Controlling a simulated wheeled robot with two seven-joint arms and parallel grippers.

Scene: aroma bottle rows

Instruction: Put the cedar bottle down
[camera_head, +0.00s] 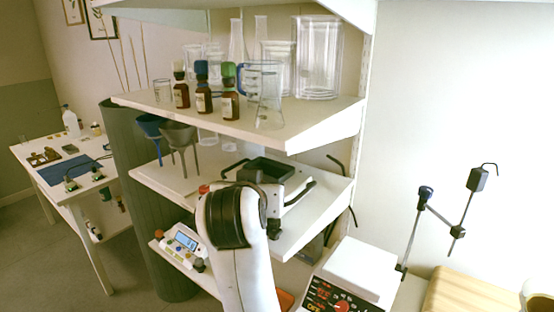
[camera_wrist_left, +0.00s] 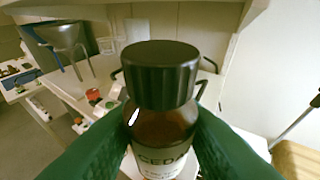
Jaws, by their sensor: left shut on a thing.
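The cedar bottle (camera_wrist_left: 160,128) is brown glass with a ribbed black cap and a pale label that reads "CEDA". It fills the middle of the left wrist view and looks upright. My left gripper (camera_wrist_left: 163,122) is shut on it, with one green finger on each side of its body. In the head view my left arm rises in front of the lower shelves. The cedar bottle cannot be made out there. The middle shelf (camera_wrist_left: 75,92) shows behind the bottle in the wrist view. I cannot tell whether the bottle's base touches anything. My right gripper is not in view.
Funnels (camera_head: 178,135) and a black-topped device (camera_head: 265,170) occupy the middle shelf. A hotplate (camera_head: 345,285) stands lower right.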

